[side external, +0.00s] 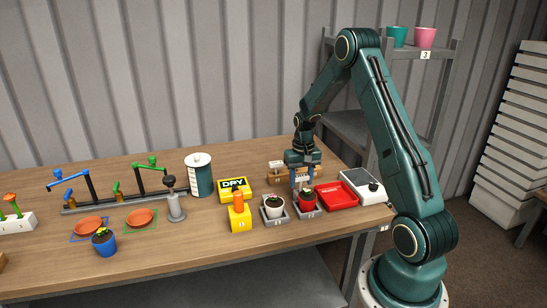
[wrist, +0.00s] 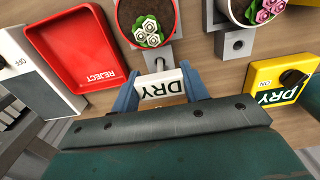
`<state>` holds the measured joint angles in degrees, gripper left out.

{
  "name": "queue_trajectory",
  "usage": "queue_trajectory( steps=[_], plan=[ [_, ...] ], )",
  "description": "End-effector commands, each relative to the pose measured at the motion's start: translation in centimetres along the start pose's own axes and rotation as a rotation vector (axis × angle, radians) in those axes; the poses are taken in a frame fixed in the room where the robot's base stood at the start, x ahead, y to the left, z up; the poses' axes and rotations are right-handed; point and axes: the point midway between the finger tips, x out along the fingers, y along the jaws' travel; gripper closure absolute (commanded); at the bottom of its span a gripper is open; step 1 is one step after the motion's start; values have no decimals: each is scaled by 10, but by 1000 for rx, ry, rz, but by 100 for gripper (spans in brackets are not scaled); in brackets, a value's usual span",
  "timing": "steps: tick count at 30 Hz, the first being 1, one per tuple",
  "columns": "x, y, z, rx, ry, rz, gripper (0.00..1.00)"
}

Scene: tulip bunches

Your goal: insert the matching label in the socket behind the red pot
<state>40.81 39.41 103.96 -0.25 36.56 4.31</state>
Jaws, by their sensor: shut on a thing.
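The red pot (side external: 308,204) holds a plant with white flowers and stands on a grey stand marked 2. Its rim and soil (wrist: 165,14) show at the top of the wrist view. A grey socket block (wrist: 158,54) sits behind this pot, partly covered from above by the label. My gripper (wrist: 160,92) is shut on a white label (wrist: 161,83) reading DRY in dark letters. The label is just behind the socket in the wrist view; I cannot tell its height or whether it touches. In the side view my gripper (side external: 303,184) is right behind the red pot.
The white pot (side external: 274,206) with pink flowers stands to the left; its socket (wrist: 236,44) is empty. A yellow DRY box (side external: 235,190) and a wooden rack (side external: 277,177) are close by.

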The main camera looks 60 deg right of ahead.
Motion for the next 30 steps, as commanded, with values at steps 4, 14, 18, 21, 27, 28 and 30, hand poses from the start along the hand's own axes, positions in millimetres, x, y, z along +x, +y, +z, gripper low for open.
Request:
queue_trajectory(
  steps=[4, 14, 18, 21, 27, 28, 30],
  plan=[
    [3, 0, 0, 0, 0, 0, 77],
    [8, 0, 0, 0, 1, 0, 77],
    [11, 0, 0, 0, 0, 0, 77],
    [13, 0, 0, 0, 0, 0, 77],
    [15, 0, 0, 0, 0, 0, 44],
    [15, 0, 0, 0, 0, 0, 38],
    [15, 0, 0, 0, 0, 0, 30]
  ],
)
